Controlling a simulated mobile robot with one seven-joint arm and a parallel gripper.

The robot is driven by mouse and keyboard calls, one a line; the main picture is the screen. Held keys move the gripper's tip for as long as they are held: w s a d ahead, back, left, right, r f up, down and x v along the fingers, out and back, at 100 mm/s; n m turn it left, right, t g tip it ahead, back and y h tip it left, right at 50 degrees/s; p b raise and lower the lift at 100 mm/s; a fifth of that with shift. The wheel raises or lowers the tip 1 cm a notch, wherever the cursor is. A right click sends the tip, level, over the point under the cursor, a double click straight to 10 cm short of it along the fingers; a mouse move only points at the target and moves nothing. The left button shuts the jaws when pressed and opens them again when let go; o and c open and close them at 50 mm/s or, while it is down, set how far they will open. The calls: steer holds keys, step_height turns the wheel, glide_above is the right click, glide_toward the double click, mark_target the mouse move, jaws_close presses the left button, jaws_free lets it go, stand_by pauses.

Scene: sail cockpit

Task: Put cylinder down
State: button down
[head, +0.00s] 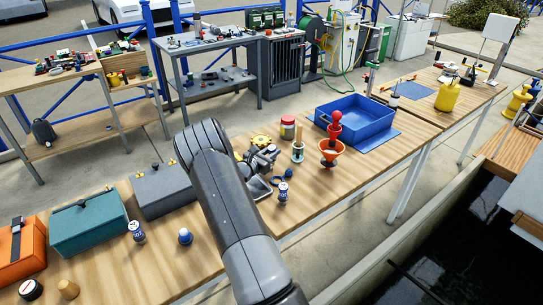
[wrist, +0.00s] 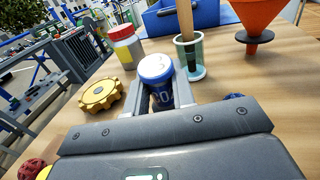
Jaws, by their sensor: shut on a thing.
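A small cylinder (wrist: 156,72) with a white-and-blue cap and a dark blue labelled body is between my fingers in the wrist view. My gripper (wrist: 158,92) is shut on it, one finger on each side. The cylinder looks upright, and its lower part is hidden by the gripper. I cannot tell whether its base touches the wooden table (wrist: 235,95). In the head view my gripper (head: 262,162) is low over the table's middle, and the held cylinder cannot be made out there.
Close around are a yellow gear (head: 261,141), a red-lidded jar (head: 287,127), a glass with a wooden handle (head: 298,152) and an orange funnel (head: 333,152). A blue tray (head: 372,132) stands behind. Similar small bottles stand at front (head: 283,192) and left (head: 137,231). Bare wood shows right of the funnel.

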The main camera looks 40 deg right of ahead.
steer(key=shift+f, duration=0.7)
steer(key=shift+f, duration=0.1)
steer(key=c, duration=1.2)
jaws_free()
